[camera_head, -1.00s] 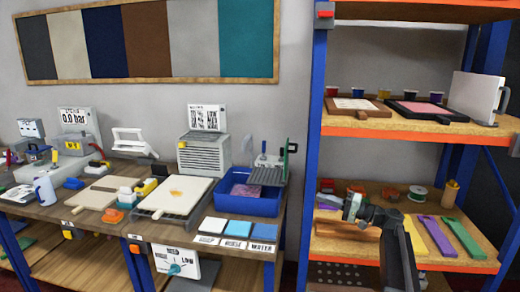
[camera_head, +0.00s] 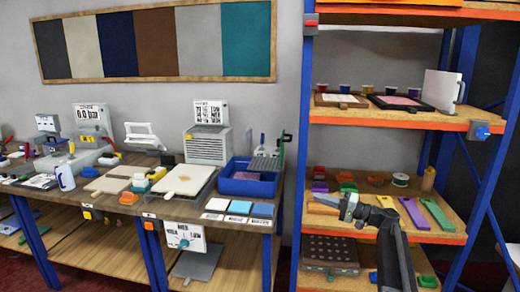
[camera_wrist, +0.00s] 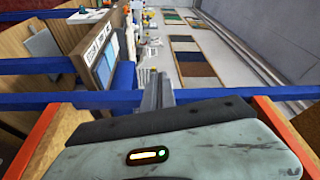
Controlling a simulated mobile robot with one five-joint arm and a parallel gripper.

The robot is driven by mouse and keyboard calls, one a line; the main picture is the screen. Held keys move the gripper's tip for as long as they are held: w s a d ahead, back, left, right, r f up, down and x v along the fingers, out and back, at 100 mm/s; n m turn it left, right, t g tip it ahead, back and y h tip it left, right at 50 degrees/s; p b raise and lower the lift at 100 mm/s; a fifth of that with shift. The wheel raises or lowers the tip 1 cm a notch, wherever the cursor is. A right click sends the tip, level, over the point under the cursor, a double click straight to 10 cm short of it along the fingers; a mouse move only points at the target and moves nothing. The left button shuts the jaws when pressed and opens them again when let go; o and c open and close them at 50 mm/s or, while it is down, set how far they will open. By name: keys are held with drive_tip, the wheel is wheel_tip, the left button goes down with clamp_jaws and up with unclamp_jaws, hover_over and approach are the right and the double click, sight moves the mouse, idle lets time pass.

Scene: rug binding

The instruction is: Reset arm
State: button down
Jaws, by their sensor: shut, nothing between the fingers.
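My gripper (camera_head: 348,206) is in front of the middle shelf of the blue and orange rack, at the right in the head view. My arm rises to it from the lower right. In the wrist view my gripper (camera_wrist: 157,92) is in the centre, with its fingers together and nothing between them. The wrist view is turned sideways, with the workbench (camera_wrist: 87,90) beyond the fingers.
The rack's middle shelf (camera_head: 450,232) holds coloured strips and small parts close to my gripper. Its upper shelf (camera_head: 390,117) carries framed screens and cups. A blue bin (camera_head: 247,187) stands on the bench at the left. Red floor shows between them.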

drive_tip(key=s+a+n+g+p, duration=0.2)
drive_tip(key=s+a+g+p, duration=0.15)
drive_tip(key=a, duration=0.95)
drive_tip(key=s+a+f+n+g+h+p, duration=0.2)
drive_tip(key=s+a+f+g+h, duration=0.25)
drive_tip(key=s+a+f, duration=0.4)
drive_tip(key=s+d+f+h+p, duration=0.1)
drive_tip(key=s+d+f+h, duration=0.3)
drive_tip(key=s+f+h, duration=0.45)
drive_tip(key=s+d+f+h, duration=0.1)
drive_tip(key=s+d, duration=0.2)
drive_tip(key=d, duration=0.3)
drive_tip(key=s+d+f+m+g+h, duration=0.1)
drive_tip(key=s+d+h, duration=0.1)
drive_tip(key=s+d, duration=0.2)
drive_tip(key=shift+d+f+h, duration=0.25)
drive_tip(key=shift+d+h, duration=0.05)
drive_tip(key=shift+d, duration=0.85)
